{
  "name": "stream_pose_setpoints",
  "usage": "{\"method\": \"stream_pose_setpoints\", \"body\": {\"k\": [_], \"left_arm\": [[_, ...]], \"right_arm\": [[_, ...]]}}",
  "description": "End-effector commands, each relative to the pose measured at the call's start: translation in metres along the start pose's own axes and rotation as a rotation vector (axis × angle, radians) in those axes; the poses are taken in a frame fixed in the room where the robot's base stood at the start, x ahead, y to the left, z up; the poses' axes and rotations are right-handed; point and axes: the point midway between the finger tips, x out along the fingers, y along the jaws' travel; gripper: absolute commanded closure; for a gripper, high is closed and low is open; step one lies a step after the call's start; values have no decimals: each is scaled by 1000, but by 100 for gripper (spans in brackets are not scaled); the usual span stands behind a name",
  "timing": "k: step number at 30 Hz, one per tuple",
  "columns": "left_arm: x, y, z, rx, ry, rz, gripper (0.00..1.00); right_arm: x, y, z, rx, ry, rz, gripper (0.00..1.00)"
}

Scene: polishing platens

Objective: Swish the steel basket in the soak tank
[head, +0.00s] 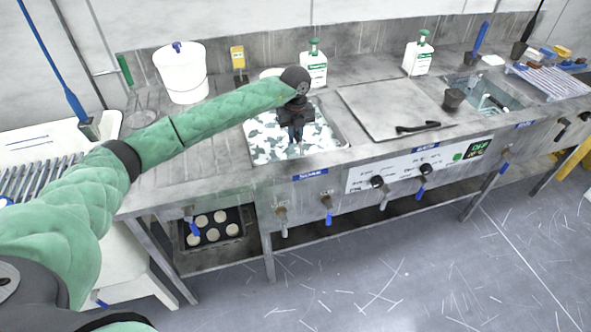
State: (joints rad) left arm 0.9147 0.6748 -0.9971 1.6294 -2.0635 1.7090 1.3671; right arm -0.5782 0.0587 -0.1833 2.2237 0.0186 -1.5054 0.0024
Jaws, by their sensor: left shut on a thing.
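The soak tank (262,153) is a square basin sunk in the steel bench, its liquid covered with patches of white foam. My left gripper (296,140) points down over the right part of this tank, with its fingertips close to the foam. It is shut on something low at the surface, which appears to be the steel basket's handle. The basket's body cannot be made out under the foam and behind the gripper. My right gripper is not in view.
A flat lid with a black handle (418,127) covers the section right of the tank. A white bucket (181,75), a yellow box (238,57) and green-capped bottles (314,70) stand along the back. A dark cup (453,99) stands near the right basin.

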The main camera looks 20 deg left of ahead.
Motion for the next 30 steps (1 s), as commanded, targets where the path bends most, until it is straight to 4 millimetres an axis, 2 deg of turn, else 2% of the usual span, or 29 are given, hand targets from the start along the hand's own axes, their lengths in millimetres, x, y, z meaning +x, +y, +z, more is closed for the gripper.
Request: {"method": "stream_pose_setpoints", "body": {"k": [5, 18, 30], "left_arm": [[-3, 0, 0, 0, -1, -1, 100], [17, 0, 0, -1, -1, -2, 100], [18, 0, 0, 0, -1, -2, 100]], "right_arm": [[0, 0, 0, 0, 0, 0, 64], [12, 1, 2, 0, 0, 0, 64], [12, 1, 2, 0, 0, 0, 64]]}}
